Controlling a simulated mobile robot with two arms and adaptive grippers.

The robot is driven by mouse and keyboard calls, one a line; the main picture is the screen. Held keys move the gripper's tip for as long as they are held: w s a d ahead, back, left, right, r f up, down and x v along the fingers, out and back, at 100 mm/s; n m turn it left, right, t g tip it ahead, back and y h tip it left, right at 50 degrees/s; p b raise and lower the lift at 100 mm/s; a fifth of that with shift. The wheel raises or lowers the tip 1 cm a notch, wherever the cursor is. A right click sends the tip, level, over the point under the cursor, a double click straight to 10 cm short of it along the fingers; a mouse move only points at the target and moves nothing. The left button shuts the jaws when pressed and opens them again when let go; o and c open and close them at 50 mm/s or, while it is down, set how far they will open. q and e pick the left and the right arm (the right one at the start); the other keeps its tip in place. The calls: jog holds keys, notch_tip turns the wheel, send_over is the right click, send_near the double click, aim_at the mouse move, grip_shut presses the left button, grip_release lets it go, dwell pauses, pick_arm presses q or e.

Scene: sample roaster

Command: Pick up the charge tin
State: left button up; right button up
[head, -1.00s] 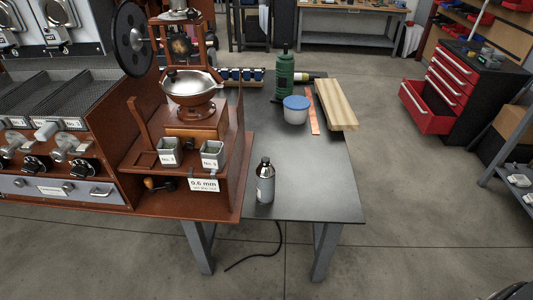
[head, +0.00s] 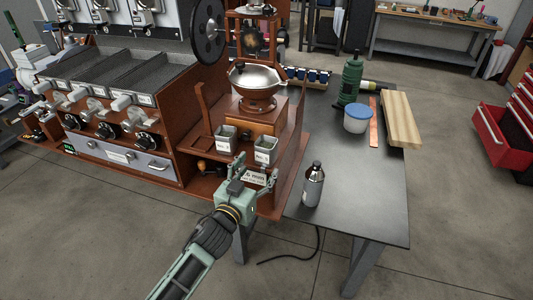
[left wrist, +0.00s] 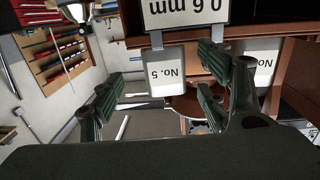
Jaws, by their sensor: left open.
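Two small grey square tins stand on the front shelf of the wooden grinder stand. The left tin (head: 226,139) and the right tin (head: 265,151) both carry white number labels. Which is the charge tin is not marked. My left gripper (head: 256,172) is open and empty, just in front of and below the right tin. In the left wrist view the scene is upside down. There a tin labelled No. 5 (left wrist: 165,75) shows between the open fingers (left wrist: 160,95), apart from them. The other tin (left wrist: 262,72) is partly hidden behind a finger. My right gripper is not in view.
A sign reading 0.6 mm (left wrist: 186,12) is on the shelf front, close to my fingers. A silver bottle (head: 313,185) stands on the dark table (head: 370,200) to the right. A metal bowl (head: 257,78) sits above the tins. The roaster (head: 130,110) is left.

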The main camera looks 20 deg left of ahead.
aim_at(262, 156)
pick_arm(q)
jog(key=r, duration=0.1)
jog(key=w+r, duration=0.1)
jog(key=shift+d+r+t, duration=0.15)
jog(key=shift+r+t, duration=0.15)
jog(key=w, duration=0.4)
jog(key=w+f, duration=0.1)
jog(key=w, duration=0.2)
jog(key=shift+f+p, duration=0.1)
jog(key=shift+p, duration=0.3)
jog(key=c, duration=1.3)
jog(key=shift+c, duration=0.4)
